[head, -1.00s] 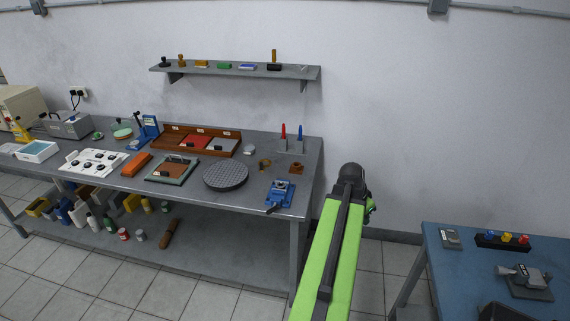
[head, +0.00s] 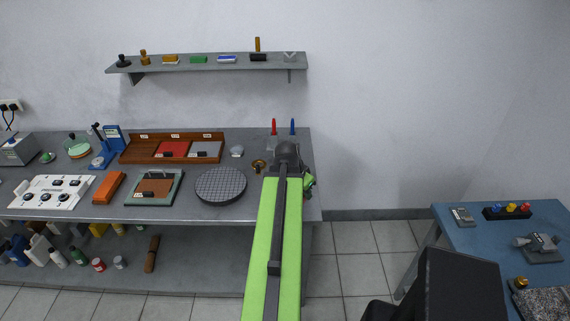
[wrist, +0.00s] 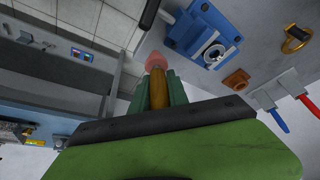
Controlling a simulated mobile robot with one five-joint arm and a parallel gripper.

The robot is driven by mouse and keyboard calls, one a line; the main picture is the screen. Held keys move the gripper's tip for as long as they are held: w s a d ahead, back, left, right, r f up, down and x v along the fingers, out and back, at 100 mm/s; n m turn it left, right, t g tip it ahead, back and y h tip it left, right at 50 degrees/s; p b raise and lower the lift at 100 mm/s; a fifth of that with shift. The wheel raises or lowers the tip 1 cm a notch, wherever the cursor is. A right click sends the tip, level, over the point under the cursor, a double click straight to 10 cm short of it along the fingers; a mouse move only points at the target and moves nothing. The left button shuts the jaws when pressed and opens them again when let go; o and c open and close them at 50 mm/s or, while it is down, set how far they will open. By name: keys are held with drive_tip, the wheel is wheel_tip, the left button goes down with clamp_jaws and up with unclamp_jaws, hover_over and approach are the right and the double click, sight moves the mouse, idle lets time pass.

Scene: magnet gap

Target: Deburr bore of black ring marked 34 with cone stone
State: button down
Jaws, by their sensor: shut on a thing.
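My gripper (wrist: 158,93) is shut on the brown handle (wrist: 158,88) of the cone stone, whose pink tip (wrist: 156,60) points away from the fingers. A blue vise (wrist: 200,32) stands beyond the tip and to its right in the wrist view. A grey round part with a dark hole (wrist: 211,55) shows at the vise; I cannot read a mark on it or tell whether it is the ring. The tip looks apart from it. In the head view my arm covers the vise and the fingers. No mark 34 is readable anywhere.
A brown block (wrist: 237,80), a brass ring (wrist: 296,38) and red (wrist: 273,97) and blue (wrist: 271,118) upright tools stand near the vise. The bench (head: 75,213) also holds a dark round plate (head: 221,185) and a wooden tray (head: 139,152). A blue table (head: 470,250) stands at right.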

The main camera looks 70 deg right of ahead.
drive_tip(key=w+d+r+p, duration=0.3)
drive_tip(key=w+d, duration=0.5)
drive_tip(key=shift+w, duration=0.1)
drive_tip(key=shift+f+b, duration=2.7)
drive_tip(key=shift+b, duration=0.1)
drive_tip(key=shift+f+b, duration=0.35)
drive_tip(key=shift+n+t, duration=0.3)
drive_tip(key=shift+n, duration=0.3)
drive_tip(key=shift+w+d+n+t+h, duration=0.15)
drive_tip(key=shift+n+t+h, duration=0.2)
drive_tip(key=shift+n, duration=0.75)
